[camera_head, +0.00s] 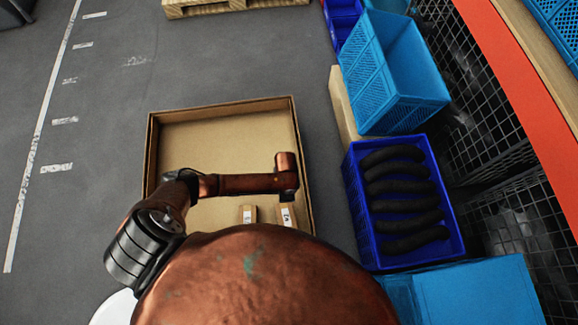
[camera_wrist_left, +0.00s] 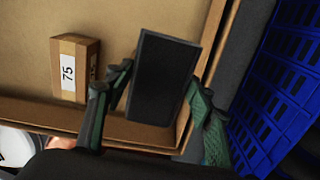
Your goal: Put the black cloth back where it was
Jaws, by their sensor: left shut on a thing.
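The held thing is hard to make out there. My right gripper is not in view.
Small cardboard boxes (camera_head: 249,214) lie in the large box; one (camera_wrist_left: 75,68) shows label 75. A blue crate (camera_head: 360,225) holding several dark curved rolls (camera_head: 400,188) stands to its right. Light-blue crates (camera_head: 395,85) stand beyond. Grey floor (camera_head: 100,110) at left is clear.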

